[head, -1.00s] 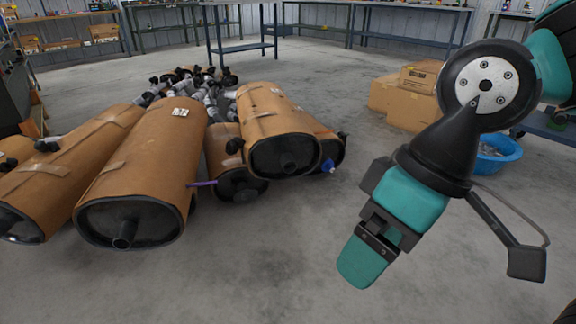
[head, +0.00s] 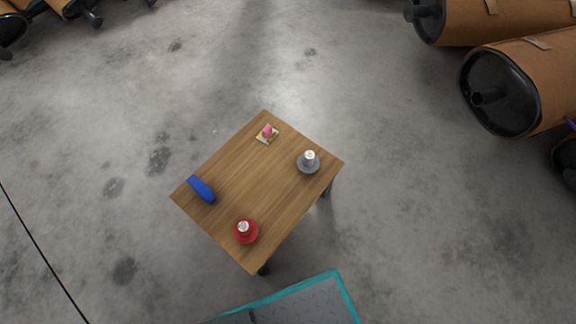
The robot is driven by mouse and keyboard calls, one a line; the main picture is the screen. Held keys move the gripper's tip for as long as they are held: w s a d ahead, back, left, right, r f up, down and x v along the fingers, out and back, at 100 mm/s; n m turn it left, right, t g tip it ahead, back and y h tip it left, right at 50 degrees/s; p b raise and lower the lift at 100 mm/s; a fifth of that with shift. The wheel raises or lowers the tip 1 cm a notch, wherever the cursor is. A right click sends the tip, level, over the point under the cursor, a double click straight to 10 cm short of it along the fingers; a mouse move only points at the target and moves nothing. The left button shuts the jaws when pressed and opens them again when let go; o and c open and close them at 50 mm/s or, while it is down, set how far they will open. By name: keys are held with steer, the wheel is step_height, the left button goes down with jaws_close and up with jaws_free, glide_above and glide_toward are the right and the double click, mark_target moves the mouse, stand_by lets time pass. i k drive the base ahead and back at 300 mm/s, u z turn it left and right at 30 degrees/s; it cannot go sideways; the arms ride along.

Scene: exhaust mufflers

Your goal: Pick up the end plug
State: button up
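A small wooden table (head: 255,185) stands on the floor in the middle of the head view. On it lie a blue oblong piece (head: 202,189), a red round piece with a whitish top (head: 246,232), a grey round piece with a whitish top (head: 308,162) and a small pink item on a yellow and white base (head: 267,133). I cannot tell for sure which of these is the end plug. My gripper is not in view.
Large brown-wrapped mufflers (head: 520,80) with black end caps lie at the upper right. Parts of dark items show at the upper left. The concrete floor (head: 90,150) around the table is mostly clear. A teal-edged platform at the bottom seems to be mine.

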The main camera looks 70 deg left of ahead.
mark_target(311, 163)
steer(key=u, duration=0.05)
steer(key=k, duration=0.1)
steer(key=z, duration=1.6)
steer(key=i, duration=0.85)
steer(key=u, duration=4)
steer(key=i, duration=0.5)
steer(key=u, duration=1.6)
steer(key=k, duration=0.45)
